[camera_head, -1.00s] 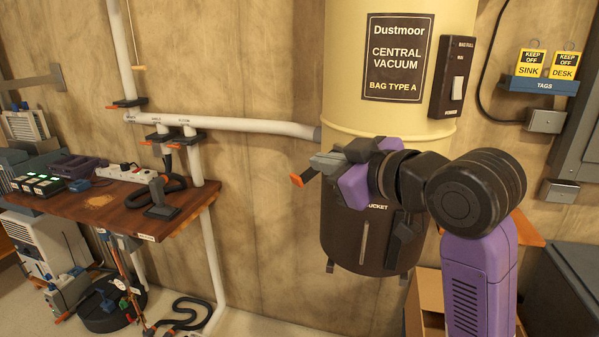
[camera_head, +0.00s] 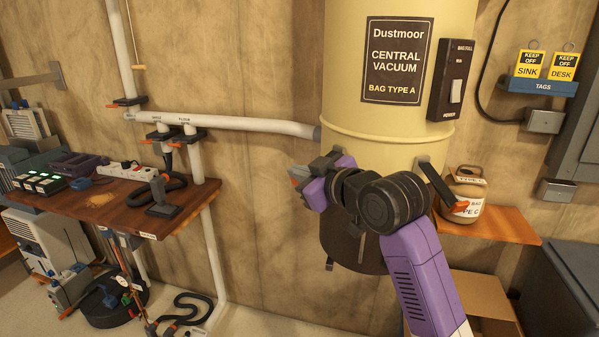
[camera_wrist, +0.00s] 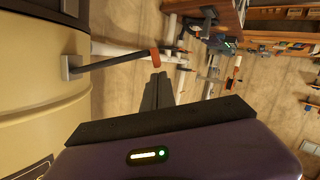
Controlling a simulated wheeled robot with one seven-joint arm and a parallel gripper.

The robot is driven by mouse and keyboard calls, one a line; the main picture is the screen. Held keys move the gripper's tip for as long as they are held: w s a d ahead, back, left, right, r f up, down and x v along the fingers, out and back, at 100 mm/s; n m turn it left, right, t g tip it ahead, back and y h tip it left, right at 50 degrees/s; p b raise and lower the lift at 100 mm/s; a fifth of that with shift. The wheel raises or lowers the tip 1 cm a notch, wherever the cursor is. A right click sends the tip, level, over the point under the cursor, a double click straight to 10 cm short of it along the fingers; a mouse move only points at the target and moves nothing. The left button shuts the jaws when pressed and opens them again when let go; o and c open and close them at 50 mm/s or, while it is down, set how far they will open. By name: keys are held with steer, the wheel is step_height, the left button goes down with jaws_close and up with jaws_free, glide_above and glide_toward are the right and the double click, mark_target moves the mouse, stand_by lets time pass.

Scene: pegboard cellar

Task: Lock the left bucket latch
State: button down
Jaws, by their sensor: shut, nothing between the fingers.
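The dark bucket (camera_head: 348,245) hangs below the cream vacuum cylinder (camera_head: 375,145), partly hidden by my arm. The left latch is mostly hidden by my gripper in the head view; its orange tip (camera_head: 297,172) shows at the gripper's left. In the wrist view the left latch (camera_wrist: 110,62) is a dark lever running from a mount on the cream wall to an orange end. My gripper (camera_wrist: 157,90) is shut and empty. Its fingertips appear close beside the orange end; contact cannot be told. The right latch (camera_head: 437,185) sticks out from the cylinder, with an orange end.
A white pipe (camera_head: 250,125) runs along the wall left of the cylinder. A wooden bench (camera_head: 105,205) with devices stands at left.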

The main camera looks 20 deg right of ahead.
steer(key=shift+d+f, duration=0.1)
steer(key=shift+f, duration=0.15)
steer(key=w+d+f+n+t+h+b, duration=0.1)
steer(key=d+f+n+h+b, duration=0.1)
steer(key=f+n+b, duration=0.5)
step_height(320, 180, down, 2)
steer(key=d+b, duration=0.1)
steer(key=b, duration=0.4)
steer(key=shift+d+t, duration=0.3)
steer(key=shift+t, duration=0.1)
steer(key=shift+w+a+f, duration=0.1)
